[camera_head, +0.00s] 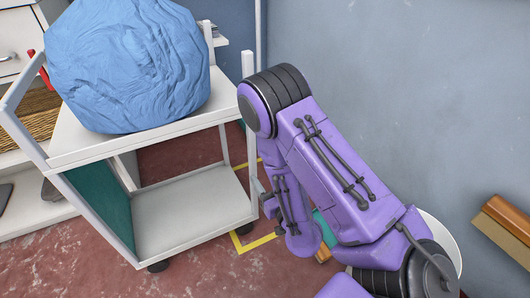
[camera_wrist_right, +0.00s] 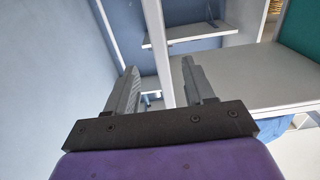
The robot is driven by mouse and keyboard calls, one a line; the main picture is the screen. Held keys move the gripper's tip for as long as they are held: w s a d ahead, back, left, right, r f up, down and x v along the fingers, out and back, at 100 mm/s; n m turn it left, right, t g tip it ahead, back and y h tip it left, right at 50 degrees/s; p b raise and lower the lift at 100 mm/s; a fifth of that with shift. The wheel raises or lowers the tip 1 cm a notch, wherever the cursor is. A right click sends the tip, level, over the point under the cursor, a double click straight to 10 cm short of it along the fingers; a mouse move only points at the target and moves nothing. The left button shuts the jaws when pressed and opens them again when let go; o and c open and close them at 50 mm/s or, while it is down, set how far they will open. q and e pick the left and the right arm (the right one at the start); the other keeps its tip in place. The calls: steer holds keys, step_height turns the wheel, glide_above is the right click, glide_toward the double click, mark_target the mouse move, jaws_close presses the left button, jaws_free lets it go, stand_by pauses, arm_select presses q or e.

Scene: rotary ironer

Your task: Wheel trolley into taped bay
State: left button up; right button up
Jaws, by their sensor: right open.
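The white trolley (camera_head: 195,205) stands at the left of the head view, with a big blue bundle (camera_head: 125,65) on its upper shelf and a bare lower shelf. Yellow floor tape (camera_head: 252,243) shows beside and behind its right side, partly hidden by the trolley and my arm. My right gripper (camera_head: 268,197) is close to the trolley's right side. In the right wrist view, my right gripper (camera_wrist_right: 160,88) is open, and a white upright post (camera_wrist_right: 157,45) appears between its fingers; I cannot tell whether they touch it. My left gripper is not in view.
A blue-grey wall (camera_head: 400,90) closes off the right. An orange-brown block-like object (camera_head: 505,228) is at the right edge. A white round thing (camera_head: 447,240) is partly behind my arm. White shelving with a woven basket (camera_head: 35,120) stands at the left. Red floor (camera_head: 70,265) is clear in front.

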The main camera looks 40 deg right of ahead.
mark_target(254, 161)
steer(key=shift+r, duration=0.15)
steer(key=x, duration=1)
steer(key=shift+w+d+b, duration=0.15)
steer(key=shift+w+b, duration=0.15)
steer(key=shift+b, duration=0.05)
steer(key=shift+c, duration=0.3)
jaws_close()
stand_by(0.9)
